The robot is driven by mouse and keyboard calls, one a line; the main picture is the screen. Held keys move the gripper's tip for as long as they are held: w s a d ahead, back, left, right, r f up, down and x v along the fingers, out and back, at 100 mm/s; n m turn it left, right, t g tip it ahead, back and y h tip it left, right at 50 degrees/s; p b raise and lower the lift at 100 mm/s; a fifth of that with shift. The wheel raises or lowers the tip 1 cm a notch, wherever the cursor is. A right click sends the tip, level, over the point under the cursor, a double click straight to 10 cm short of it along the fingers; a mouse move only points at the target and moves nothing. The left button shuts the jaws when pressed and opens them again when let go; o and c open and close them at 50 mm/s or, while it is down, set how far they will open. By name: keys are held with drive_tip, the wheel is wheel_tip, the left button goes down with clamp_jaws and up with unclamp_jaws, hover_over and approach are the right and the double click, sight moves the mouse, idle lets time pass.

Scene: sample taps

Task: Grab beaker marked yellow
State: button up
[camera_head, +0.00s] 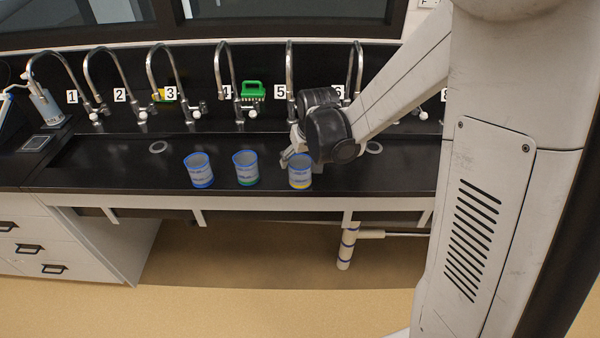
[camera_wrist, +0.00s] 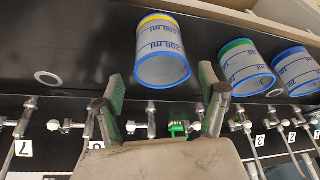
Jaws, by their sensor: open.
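The beaker marked yellow (camera_head: 300,175) stands upright on the black bench, rightmost of three beakers in the head view. It has a yellow base band and a blue rim. In the wrist view this beaker (camera_wrist: 163,66) appears upside down, centred ahead of my open fingers. My gripper (camera_head: 292,154) is just above and behind it in the head view, partly overlapping its rim. In the wrist view my gripper (camera_wrist: 161,84) has its green-padded fingertips apart, with the beaker's rim end in line with the gap. I cannot tell whether the fingers touch it.
The beaker marked green (camera_head: 246,170) and the beaker marked blue (camera_head: 199,172) stand to the left. Numbered curved taps (camera_head: 238,95) line the back. The bench's front edge (camera_head: 240,199) is close to the beakers.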

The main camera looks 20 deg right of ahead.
sight(300, 164)
drive_tip(key=shift+x, duration=1.85)
drive_tip(key=shift+s+a+f, duration=0.1)
drive_tip(key=shift+s, duration=0.05)
drive_tip(key=c, duration=1.1)
